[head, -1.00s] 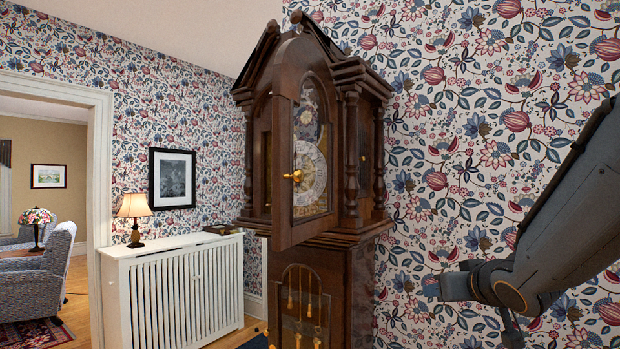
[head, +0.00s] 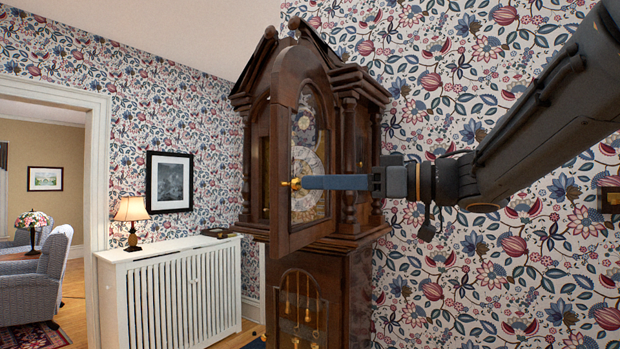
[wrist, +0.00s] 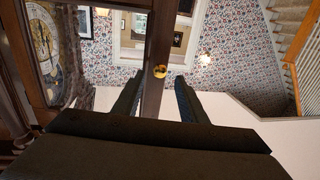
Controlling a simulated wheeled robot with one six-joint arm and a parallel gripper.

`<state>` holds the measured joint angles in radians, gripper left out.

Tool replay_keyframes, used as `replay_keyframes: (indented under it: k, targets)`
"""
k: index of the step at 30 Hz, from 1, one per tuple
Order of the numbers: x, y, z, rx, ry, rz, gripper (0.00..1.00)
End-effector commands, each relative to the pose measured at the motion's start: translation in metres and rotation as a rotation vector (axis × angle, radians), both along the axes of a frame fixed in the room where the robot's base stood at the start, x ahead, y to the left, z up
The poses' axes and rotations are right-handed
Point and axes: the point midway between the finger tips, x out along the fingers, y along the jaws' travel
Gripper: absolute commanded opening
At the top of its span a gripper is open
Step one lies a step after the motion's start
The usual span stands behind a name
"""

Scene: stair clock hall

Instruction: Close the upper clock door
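The upper clock door (head: 283,222) is a dark wooden arched door with a glass pane, standing ajar on the tall clock (head: 352,255). Its small brass knob (head: 291,183) is on the left stile. In the wrist view the knob (wrist: 160,71) shows just beyond the fingertips, roughly centred between them, with the door stile (wrist: 152,102) running down behind it. My gripper (head: 306,182) reaches in from the right across the door front, its fingertips close to the knob. The wrist view shows the fingers (wrist: 158,84) apart with nothing held. Contact with the knob cannot be told. The fingers partly hide the dial (head: 308,205).
A white radiator cover (head: 170,290) with a lit lamp (head: 131,215) stands left of the clock. A framed picture (head: 169,182) hangs above it. A doorway opens at far left. The papered wall (head: 480,280) lies right of the clock.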

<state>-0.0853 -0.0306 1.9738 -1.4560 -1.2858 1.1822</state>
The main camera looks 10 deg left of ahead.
Motion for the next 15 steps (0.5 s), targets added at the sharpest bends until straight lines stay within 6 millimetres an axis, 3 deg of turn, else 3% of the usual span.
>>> replay_keyframes:
  k: [6, 15]
  targets:
    - [0.006, 0.026, 0.001, 0.000, 0.001, 0.000, 0.38]
    - [0.008, 0.032, 0.000, 0.000, -0.001, -0.003, 0.38]
